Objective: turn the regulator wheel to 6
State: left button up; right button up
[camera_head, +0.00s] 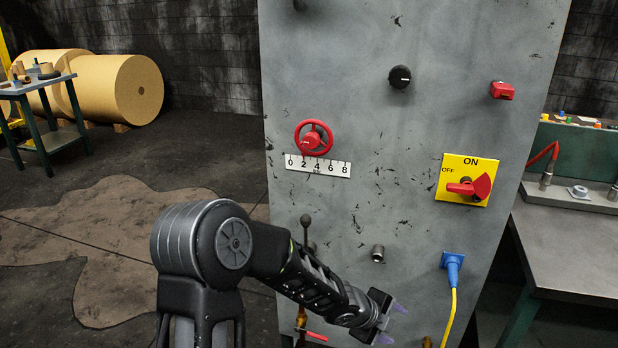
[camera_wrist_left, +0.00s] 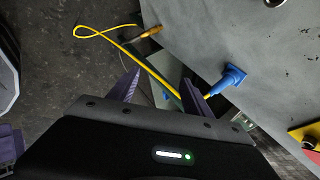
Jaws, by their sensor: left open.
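The regulator wheel (camera_head: 314,137) is a red handwheel on the upper left of the grey panel (camera_head: 400,150). A white scale (camera_head: 318,166) marked 0, 2, 4, 6, 8 sits just below it. The wheel is not in the left wrist view.
The panel also carries a black knob (camera_head: 400,77), a red block (camera_head: 502,90), a red switch on a yellow ON/OFF plate (camera_head: 451,188) and a blue plug (camera_head: 452,262) with a yellow cable (camera_head: 450,315). A small lever (camera_head: 306,225) stands below the scale. A workbench (camera_head: 570,250) is at right.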

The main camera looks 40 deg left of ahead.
pick_arm(q)
jog(key=w+a+r+m+t+y+b, duration=0.2)
jog(key=w+a+r+m+b, duration=0.1)
jog(key=w+a+r+m, duration=0.4)
jog(key=m+t+y+b, duration=0.7)
jog(key=m+b, duration=0.2)
jog(key=m, duration=0.6)
send_near(310, 143)
jog(key=shift+w+a, duration=0.1)
jog(key=shift+w, duration=0.4)
pick_arm(e)
notch_tip(310, 143, down, 15)
jog(key=shift+w, duration=0.15)
pick_arm(q)
jog(key=x, duration=0.7)
jog(key=shift+w+a, duration=0.15)
jog(key=shift+w, duration=0.2)
pick_arm(e)
jog(key=shift+r, duration=0.1)
pick_arm(q)
jog(key=shift+c, duration=0.4)
